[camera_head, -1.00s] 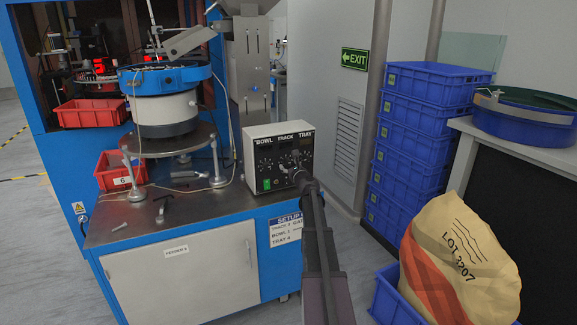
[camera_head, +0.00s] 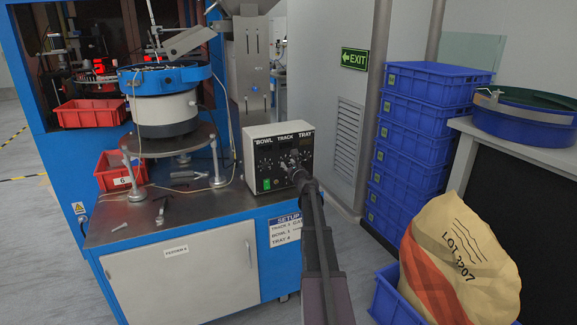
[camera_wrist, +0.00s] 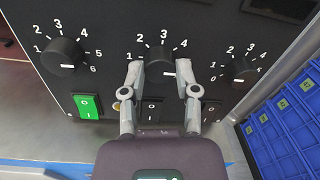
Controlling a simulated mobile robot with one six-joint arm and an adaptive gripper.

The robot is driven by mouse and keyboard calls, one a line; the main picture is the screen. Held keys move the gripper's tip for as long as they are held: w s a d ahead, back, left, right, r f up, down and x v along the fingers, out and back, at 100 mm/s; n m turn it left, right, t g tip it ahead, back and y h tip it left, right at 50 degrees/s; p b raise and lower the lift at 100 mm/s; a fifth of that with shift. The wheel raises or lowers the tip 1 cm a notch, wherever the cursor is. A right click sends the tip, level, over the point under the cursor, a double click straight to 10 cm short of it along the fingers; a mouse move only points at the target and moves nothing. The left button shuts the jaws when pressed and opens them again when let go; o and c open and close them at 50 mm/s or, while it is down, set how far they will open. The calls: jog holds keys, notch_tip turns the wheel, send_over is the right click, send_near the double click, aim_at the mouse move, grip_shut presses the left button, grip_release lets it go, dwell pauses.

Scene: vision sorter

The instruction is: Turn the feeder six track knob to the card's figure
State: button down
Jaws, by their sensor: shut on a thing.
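The control box (camera_head: 278,150) is labelled BOWL, TRACK and TRAY and stands on the right of the feeder table. In the wrist view my gripper (camera_wrist: 160,75) is shut on the middle knob, the track knob (camera_wrist: 161,62), one finger on each side. Figures 2, 3 and 4 show above this knob; its lower dial figures are hidden by the fingers. A pale mark shows low on the knob, but its exact setting is unclear. The setup card (camera_head: 285,229) hangs on the table front, partly covered by my arm; its track figure is too small to read surely.
The left knob (camera_wrist: 62,57) and right knob (camera_wrist: 238,74) flank the track knob. A green switch (camera_wrist: 87,106) and dark switches lie below. Tools (camera_head: 162,211) lie on the table. Blue crates (camera_head: 415,130) and a sack (camera_head: 460,250) stand right.

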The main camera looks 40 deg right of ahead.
jog(key=shift+w+n, duration=0.1)
jog(key=shift+n, duration=0.3)
jog(key=n, duration=0.3)
jog(key=shift+n, duration=0.3)
jog(key=n, duration=0.4)
jog(key=shift+n+b, duration=0.3)
jog(key=shift+b, duration=0.05)
jog(key=n, duration=0.4)
jog(key=shift+n+y, duration=0.3)
jog(key=shift+n, duration=0.1)
jog(key=shift+n+t, duration=0.4)
jog(key=shift+n, duration=1.8)
jog(key=shift+c, duration=1.8)
grip_release()
jog(key=shift+f, duration=0.1)
